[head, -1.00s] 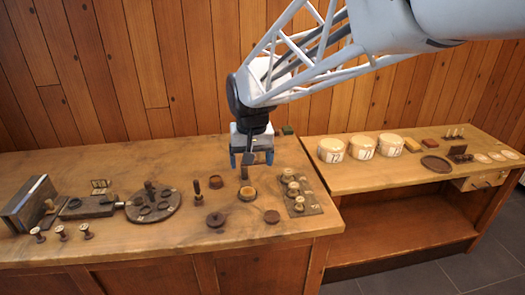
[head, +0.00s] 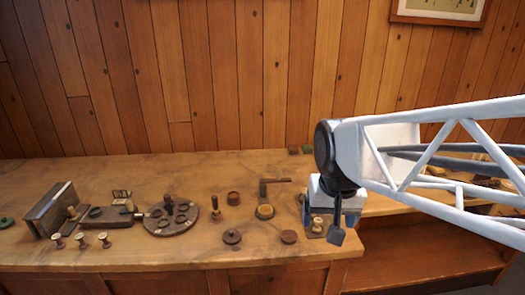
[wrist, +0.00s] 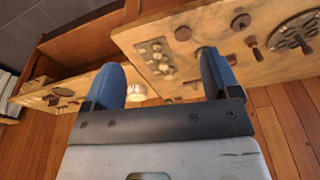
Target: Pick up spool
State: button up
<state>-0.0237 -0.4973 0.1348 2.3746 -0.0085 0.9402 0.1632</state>
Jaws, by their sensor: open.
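Three small pale-topped spools stand in a row at the left front of the bench in the head view: a left one (head: 58,241), a middle one (head: 81,240) and a right one (head: 104,239). A dark board (wrist: 146,45) with several pale spools (wrist: 157,56) shows in the wrist view, beyond my fingers. In the head view my gripper mostly hides that board. My gripper (head: 318,222) is at the right end of the bench, far from the row of three. Its blue fingers (wrist: 161,62) are apart, with nothing held between them.
A round dark stand (head: 170,222) with pegs and a grey box-like block (head: 50,210) occupy the bench's left. A lower side bench (head: 420,245) is at right, partly behind my arm.

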jog(key=w+d+f+m, duration=0.2)
jog(key=w+f+m, duration=0.2)
jog(key=w, duration=0.9)
jog(key=w+d+f+m+g, duration=0.1)
jog(key=w+f+m, duration=0.4)
jog(key=w, duration=0.8)
jog(key=w+d+f+m+g, duration=0.1)
jog(key=w+d+f+m, duration=0.3)
jog(key=w, duration=0.9)
jog(key=shift+w+f+m, duration=0.2)
jog(key=shift+f+m, duration=0.15)
jog(key=shift+f, duration=0.55)
jog(key=shift+w+f+m, duration=0.2)
jog(key=shift+f+m, duration=0.15)
jog(key=shift+f, duration=0.5)
jog(key=shift+w+d+f, duration=0.1)
jog(key=shift+w+f, duration=0.25)
jog(key=shift+f, duration=1.3)
